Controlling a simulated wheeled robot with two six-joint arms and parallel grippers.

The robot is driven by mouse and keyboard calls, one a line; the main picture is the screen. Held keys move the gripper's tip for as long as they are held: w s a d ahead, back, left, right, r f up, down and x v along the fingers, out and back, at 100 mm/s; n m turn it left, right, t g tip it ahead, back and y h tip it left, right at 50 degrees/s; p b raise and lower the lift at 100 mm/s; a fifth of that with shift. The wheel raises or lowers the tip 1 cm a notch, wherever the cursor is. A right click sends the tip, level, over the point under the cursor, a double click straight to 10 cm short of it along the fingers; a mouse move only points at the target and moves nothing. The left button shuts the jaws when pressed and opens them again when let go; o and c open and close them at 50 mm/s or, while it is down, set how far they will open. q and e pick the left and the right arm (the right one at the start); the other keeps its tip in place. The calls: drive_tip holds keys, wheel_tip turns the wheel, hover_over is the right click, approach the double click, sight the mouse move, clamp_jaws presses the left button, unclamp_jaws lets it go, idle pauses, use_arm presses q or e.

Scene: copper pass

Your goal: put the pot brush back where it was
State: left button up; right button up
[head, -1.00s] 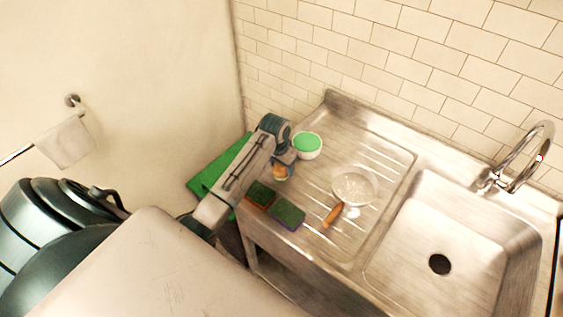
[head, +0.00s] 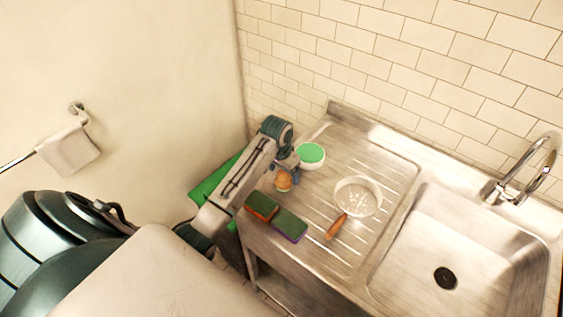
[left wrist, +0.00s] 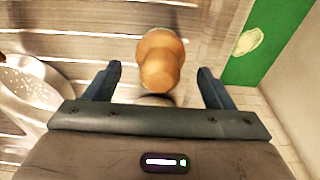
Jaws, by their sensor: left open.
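The pot brush (head: 283,181) looks like a small rounded wooden piece on the steel drainboard (head: 330,257), near its left edge. In the left wrist view the brush (left wrist: 160,62) shows between and just beyond the two fingers. My left gripper (left wrist: 160,75) is open, with a visible gap on both sides of the brush. In the head view my left gripper (head: 287,163) is right at the brush and partly hides it. The underside of the brush is hidden. My right gripper is not in view.
A white bowl with a green top (head: 311,154) stands just behind the brush. Two sponges (head: 262,206) (head: 289,224) lie in front. A strainer with a wooden handle (head: 358,197) lies to the right, before the sink (head: 480,255). A green flat thing (head: 212,183) is at left.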

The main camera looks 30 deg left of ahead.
sight(281, 174)
use_arm(q)
drive_tip(key=r, duration=0.2)
drive_tip(key=r+b, duration=0.1)
drive_tip(key=r, duration=0.2)
drive_tip(key=s+r, duration=0.1)
drive_tip(key=r, duration=0.2)
drive_tip(key=shift+s+b, duration=0.1)
drive_tip(key=shift+b, duration=0.3)
drive_tip(key=shift+s+r, duration=0.1)
drive_tip(key=shift+r, duration=0.35)
idle(0.4)
